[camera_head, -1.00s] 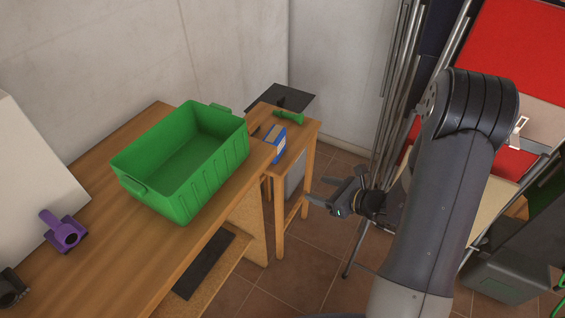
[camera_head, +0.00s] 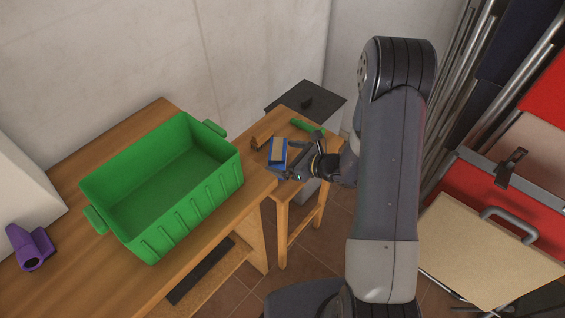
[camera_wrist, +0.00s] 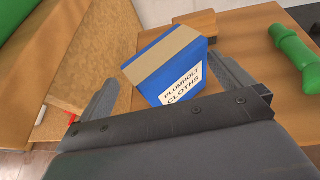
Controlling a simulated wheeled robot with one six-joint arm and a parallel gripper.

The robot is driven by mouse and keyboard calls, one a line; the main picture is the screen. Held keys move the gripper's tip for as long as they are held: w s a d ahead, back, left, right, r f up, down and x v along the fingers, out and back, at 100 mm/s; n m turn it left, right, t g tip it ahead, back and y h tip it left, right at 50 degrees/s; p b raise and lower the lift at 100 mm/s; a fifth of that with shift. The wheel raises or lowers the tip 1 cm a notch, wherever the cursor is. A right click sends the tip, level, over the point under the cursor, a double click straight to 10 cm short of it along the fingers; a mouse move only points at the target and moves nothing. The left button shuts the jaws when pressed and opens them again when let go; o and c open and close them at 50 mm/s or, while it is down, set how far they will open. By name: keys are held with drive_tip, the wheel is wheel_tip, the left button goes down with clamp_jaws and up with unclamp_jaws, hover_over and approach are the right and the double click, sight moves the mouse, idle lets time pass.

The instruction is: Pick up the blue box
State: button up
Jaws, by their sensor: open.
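The blue box (camera_head: 277,153) stands on the small wooden table (camera_head: 285,189), near its left side. In the wrist view the blue box (camera_wrist: 167,67) shows a tan top and a white label reading "Plumbolt cloths". My gripper (camera_head: 289,160) is open and sits just to the right of the box in the head view. In the wrist view my gripper (camera_wrist: 168,88) has one finger to each side of the near end of the box. The box looks turned slightly relative to the fingers. I cannot tell whether either finger touches it.
A green object (camera_head: 306,127) and a brown wooden block (camera_head: 262,142) lie on the small table near the box. A green crate (camera_head: 190,205) stands on the larger workbench (camera_head: 68,268) at left. A red folding item (camera_head: 455,190) is at the right.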

drive_tip(key=shift+x, duration=1.35)
drive_tip(key=shift+c, duration=0.4)
drive_tip(key=c, duration=1.7)
